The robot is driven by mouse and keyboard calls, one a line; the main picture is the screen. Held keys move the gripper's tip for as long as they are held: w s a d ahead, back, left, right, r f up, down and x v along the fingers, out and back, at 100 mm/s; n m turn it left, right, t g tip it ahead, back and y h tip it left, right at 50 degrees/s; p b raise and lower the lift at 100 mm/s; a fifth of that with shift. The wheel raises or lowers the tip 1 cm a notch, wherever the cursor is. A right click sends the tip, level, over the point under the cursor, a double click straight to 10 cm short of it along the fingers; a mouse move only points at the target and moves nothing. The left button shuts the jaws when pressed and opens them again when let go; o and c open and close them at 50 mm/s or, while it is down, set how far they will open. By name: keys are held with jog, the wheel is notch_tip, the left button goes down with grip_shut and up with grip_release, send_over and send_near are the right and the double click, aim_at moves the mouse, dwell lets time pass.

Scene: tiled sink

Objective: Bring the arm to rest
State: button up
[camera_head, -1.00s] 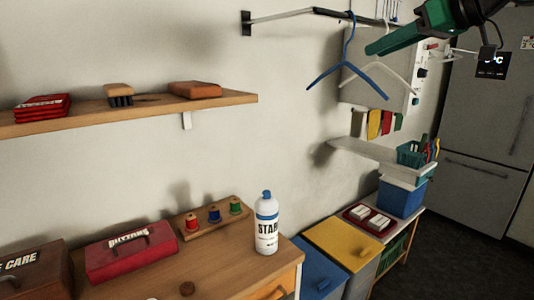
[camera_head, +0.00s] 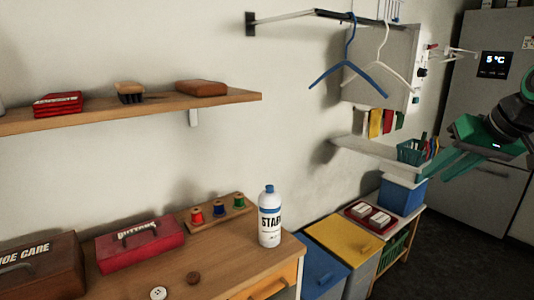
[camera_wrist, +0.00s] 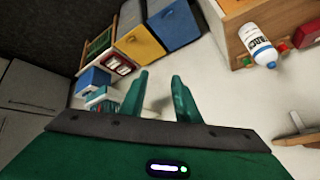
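My gripper (camera_head: 436,170) is green and hangs in the air at the right of the head view, in front of the grey fridge and near the small shelf. In the wrist view my gripper (camera_wrist: 158,78) shows two green fingers spread apart with nothing between them. The gripper is open and empty. A blue hanger (camera_head: 348,75) and a white hanger (camera_head: 383,62) hang on the wall rail, apart from the gripper.
A small white shelf (camera_head: 362,152) with a teal basket (camera_head: 411,152) is close to the fingers. Below are a blue box (camera_head: 402,196) and yellow-lidded bin (camera_head: 343,240). A white starch bottle (camera_head: 269,222) stands on the wooden counter. A fridge (camera_head: 490,120) stands behind.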

jog(key=s+d+f+m+g, duration=0.1)
jog(key=s+f+m+g, duration=0.1)
jog(key=s+f, duration=0.7)
jog(key=s+f+m+g+h, duration=0.1)
jog(key=s+f+m+g, duration=0.2)
jog(key=s+f, duration=0.7)
jog(key=s+g, duration=0.2)
jog(key=s, duration=0.4)
jog(key=shift+d+f+h, duration=0.15)
jog(key=shift+d+h, duration=0.15)
jog(key=shift+d, duration=0.1)
jog(key=shift+w, duration=0.1)
jog(key=shift+w+f, duration=0.2)
jog(key=shift+w, duration=0.4)
jog(key=shift+c, duration=0.5)
